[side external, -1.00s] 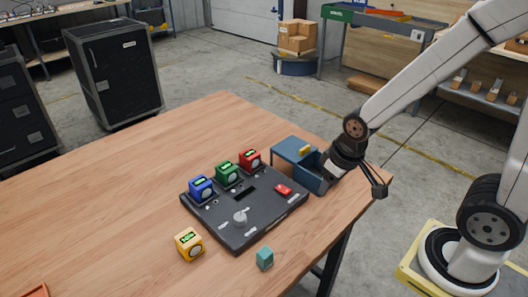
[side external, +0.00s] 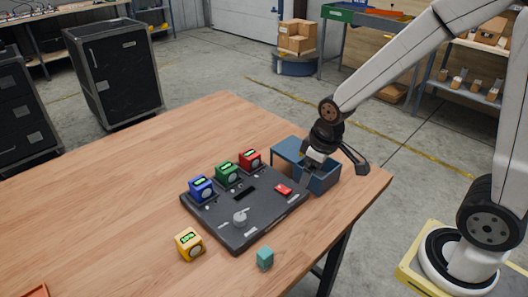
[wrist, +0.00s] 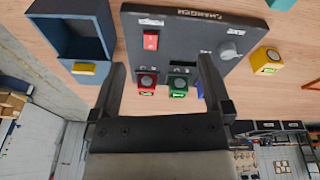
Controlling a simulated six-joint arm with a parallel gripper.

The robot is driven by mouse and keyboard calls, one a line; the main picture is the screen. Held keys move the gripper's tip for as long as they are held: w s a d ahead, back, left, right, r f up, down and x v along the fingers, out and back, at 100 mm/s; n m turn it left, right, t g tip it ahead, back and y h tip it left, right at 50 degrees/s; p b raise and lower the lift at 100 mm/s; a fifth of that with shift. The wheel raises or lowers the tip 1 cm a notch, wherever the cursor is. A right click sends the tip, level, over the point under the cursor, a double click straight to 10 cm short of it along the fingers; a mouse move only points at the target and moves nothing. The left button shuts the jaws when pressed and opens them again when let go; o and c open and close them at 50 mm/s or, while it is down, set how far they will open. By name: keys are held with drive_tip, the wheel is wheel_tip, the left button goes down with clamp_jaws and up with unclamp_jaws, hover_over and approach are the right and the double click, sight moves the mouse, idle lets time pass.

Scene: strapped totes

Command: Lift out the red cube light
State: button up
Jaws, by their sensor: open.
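The red cube light (side external: 250,159) sits in the back right slot of the dark charger board (side external: 230,238), beside the green cube light (side external: 227,174) and the blue cube light (side external: 201,189). The red cube light shows between my fingers in the wrist view (wrist: 148,81), left of the green one (wrist: 179,84). My gripper (side external: 335,172) is open and empty, above the blue-grey tote at the board's right end. It is apart from the red cube light. In the wrist view my gripper's fingers (wrist: 162,75) spread on both sides of the cubes.
The blue-grey tote (side external: 318,183) has a yellow latch-like piece (wrist: 84,68). A yellow cube light (side external: 189,244) and a teal block (side external: 265,258) stand at the board's front. The board has a red switch (side external: 283,189) and a grey knob (side external: 240,217).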

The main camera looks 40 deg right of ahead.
drive_tip(key=w+n+g, duration=0.1)
drive_tip(key=w+n, duration=0.6)
drive_tip(key=w, duration=0.5)
drive_tip(key=n+g, duration=0.1)
drive_tip(key=n, duration=0.6)
hover_over(250, 153)
drive_tip(key=f, duration=0.2)
drive_tip(key=shift+s+f, duration=0.4)
drive_tip(key=shift+w+d+f+n, duration=0.1)
drive_tip(key=shift+w+f+n, duration=0.1)
drive_tip(key=shift+w+n, duration=0.35)
drive_tip(key=shift+s, duration=0.15)
drive_tip(key=shift+f, duration=0.1)
drive_tip(key=shift+f, duration=1.2)
drive_tip(key=shift+f, duration=0.1)
drive_tip(key=shift+f, duration=2.5)
